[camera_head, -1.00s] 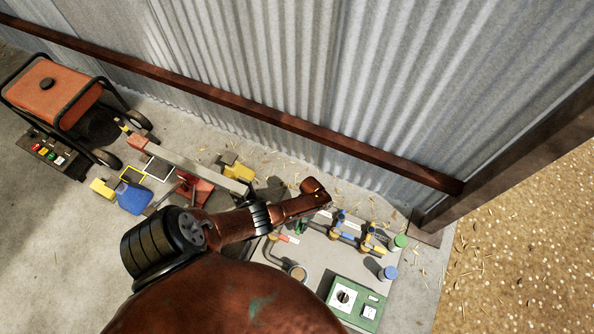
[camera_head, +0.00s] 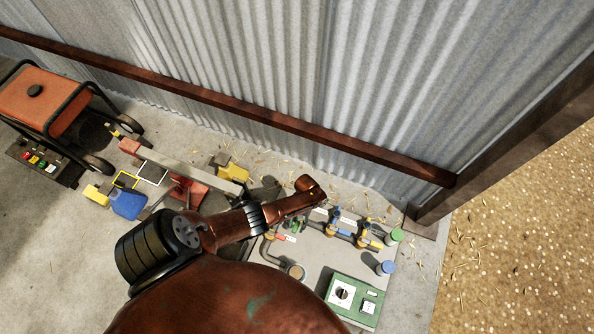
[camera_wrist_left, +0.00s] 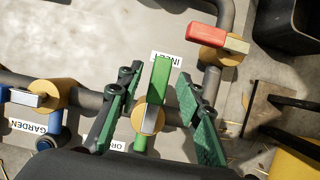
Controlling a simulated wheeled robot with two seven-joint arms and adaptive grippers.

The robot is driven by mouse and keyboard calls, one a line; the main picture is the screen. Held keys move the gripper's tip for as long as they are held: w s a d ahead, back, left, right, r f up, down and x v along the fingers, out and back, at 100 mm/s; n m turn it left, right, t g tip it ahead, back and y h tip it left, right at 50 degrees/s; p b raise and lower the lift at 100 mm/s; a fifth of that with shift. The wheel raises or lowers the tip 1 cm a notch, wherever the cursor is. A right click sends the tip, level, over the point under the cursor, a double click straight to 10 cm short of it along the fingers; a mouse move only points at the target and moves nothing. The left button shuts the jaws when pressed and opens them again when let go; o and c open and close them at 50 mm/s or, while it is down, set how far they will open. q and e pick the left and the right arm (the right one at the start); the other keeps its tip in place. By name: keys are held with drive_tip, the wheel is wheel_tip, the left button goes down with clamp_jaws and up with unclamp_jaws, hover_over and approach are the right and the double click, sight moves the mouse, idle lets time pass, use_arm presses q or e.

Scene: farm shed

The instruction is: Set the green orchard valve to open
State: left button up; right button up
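The green valve's handle (camera_wrist_left: 160,80) shows in the left wrist view, on a brass body (camera_wrist_left: 147,118). It points up the picture toward the INLET label (camera_wrist_left: 166,57), roughly in line with the green stub (camera_wrist_left: 141,141) below and across the grey pipe. A partly covered label (camera_wrist_left: 118,145) reads "OR". My left gripper (camera_wrist_left: 158,92) is open, with one green-padded finger on each side of the handle and visible gaps between. In the head view my left gripper (camera_head: 298,224) is at the valve board, its fingers mostly hidden by the wrist. My right gripper is not in view.
A red-handled valve (camera_wrist_left: 206,34) stands at upper right in the wrist view, a blue GARDEN valve (camera_wrist_left: 45,95) at left. In the head view a yellow-handled valve (camera_head: 366,238), a green box (camera_head: 354,300) and the corrugated wall (camera_head: 270,70) are close by.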

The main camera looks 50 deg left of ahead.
use_arm(q)
drive_tip(key=v, duration=1.2)
drive_tip(key=shift+s, duration=0.15)
